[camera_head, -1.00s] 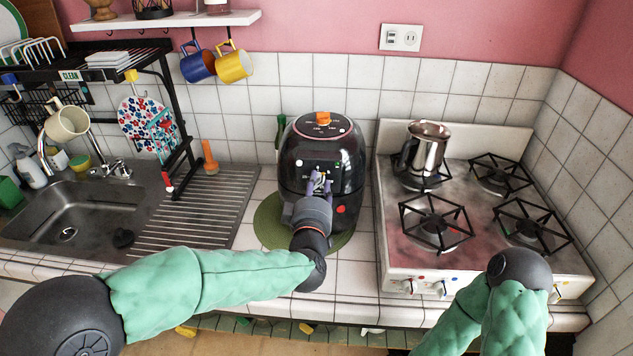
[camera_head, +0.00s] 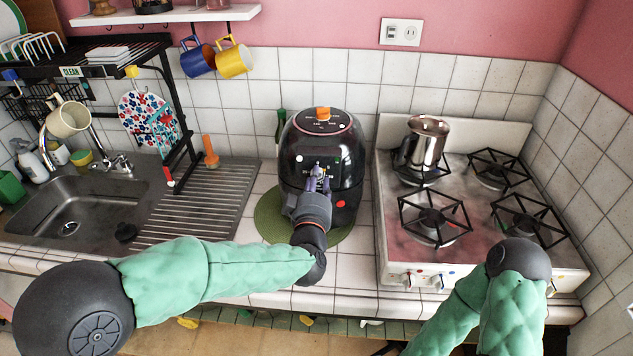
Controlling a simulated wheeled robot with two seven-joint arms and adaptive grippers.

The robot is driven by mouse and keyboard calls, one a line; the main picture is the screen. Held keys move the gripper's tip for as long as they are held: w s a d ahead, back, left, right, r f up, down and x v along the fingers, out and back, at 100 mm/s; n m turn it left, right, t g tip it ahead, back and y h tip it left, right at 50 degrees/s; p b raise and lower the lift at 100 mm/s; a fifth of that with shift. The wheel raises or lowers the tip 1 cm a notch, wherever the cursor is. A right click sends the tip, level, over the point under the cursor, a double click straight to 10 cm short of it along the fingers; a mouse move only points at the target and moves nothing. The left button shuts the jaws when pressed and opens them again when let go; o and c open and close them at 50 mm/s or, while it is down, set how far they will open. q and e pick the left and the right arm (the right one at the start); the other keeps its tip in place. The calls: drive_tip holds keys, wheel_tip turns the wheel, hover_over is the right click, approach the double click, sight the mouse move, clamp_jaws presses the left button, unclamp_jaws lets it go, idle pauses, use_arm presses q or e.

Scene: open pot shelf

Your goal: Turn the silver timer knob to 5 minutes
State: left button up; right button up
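A black air fryer (camera_head: 344,152) stands on a round green mat on the counter, with an orange knob (camera_head: 323,114) on its top. My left gripper (camera_head: 318,168) is at the front of the air fryer, its purple fingers pointing at the front panel.
A white stove (camera_head: 404,247) with several burners and a silver pot (camera_head: 428,143) is to the right. A sink (camera_head: 75,215) and ribbed drainboard (camera_head: 208,212) are to the left. Blue and yellow mugs (camera_head: 234,59) hang above. The green mat (camera_head: 268,218) has bare tiles around it.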

use_arm(q)
drive_tip(key=o, duration=0.4)
drive_tip(key=shift+c, duration=0.2)
drive_tip(key=s, duration=1.2)
drive_tip(key=shift+f, duration=0.1)
